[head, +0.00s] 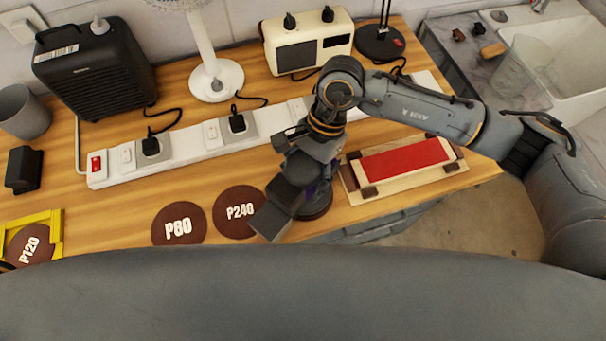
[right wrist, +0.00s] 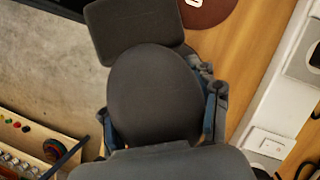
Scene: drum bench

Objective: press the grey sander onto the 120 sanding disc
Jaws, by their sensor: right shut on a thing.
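My right gripper (head: 306,166) is shut on the grey sander (head: 276,214), above the bench's front edge, right of the P240 disc. In the right wrist view the sander's rounded dark body (right wrist: 148,95) sits between the fingers (right wrist: 160,118), with its box-shaped end pointing away. Its underside is mostly hidden. My left gripper is not in view.
The P80 disc (head: 179,226) and P240 disc (head: 240,211) lie between sander and P120. A white power strip (head: 190,150) crosses behind them. A small black block (head: 23,169) stands at left. A wooden tray with a red block (head: 405,160) is right. Heater, fan and radio stand behind.

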